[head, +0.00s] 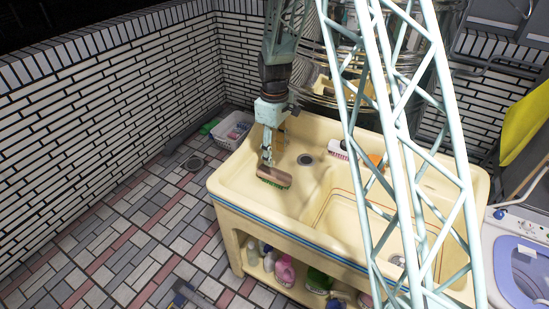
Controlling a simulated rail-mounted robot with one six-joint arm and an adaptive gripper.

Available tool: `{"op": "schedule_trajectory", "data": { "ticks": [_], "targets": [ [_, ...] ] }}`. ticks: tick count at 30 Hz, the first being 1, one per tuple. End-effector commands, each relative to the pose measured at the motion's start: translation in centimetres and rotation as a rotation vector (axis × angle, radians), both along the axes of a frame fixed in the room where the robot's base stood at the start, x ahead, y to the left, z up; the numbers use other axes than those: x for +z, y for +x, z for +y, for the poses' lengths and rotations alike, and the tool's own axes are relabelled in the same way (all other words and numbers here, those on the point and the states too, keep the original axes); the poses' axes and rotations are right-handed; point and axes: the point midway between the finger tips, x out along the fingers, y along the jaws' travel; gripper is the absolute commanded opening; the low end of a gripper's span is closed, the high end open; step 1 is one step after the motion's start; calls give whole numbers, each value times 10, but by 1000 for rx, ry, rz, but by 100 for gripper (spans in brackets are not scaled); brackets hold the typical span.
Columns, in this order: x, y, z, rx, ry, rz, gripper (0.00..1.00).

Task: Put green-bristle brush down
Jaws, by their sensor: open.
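The green-bristle brush (273,177) has a brown wooden back and a strip of green bristles along its lower edge. It is at the left part of the cream sink unit (232,179), bristles facing down. My gripper (267,158) points down right at the brush's back. The gripper is open. I cannot tell from this view whether the fingers touch the brush, or whether its bristles rest fully on the surface.
A white brush with pink bristles (338,150) and an orange item (376,161) lie farther back. My lattice column hides part of the basin. Bottles (285,270) stand on the shelf below.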

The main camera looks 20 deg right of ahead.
Motion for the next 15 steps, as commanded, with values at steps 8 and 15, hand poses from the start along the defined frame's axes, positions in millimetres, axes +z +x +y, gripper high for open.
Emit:
{"op": "schedule_trajectory", "data": {
  "ticks": [8,15],
  "targets": [
    [7,0,0,0,0,0,45],
    [7,0,0,0,0,0,45]
  ]
}}
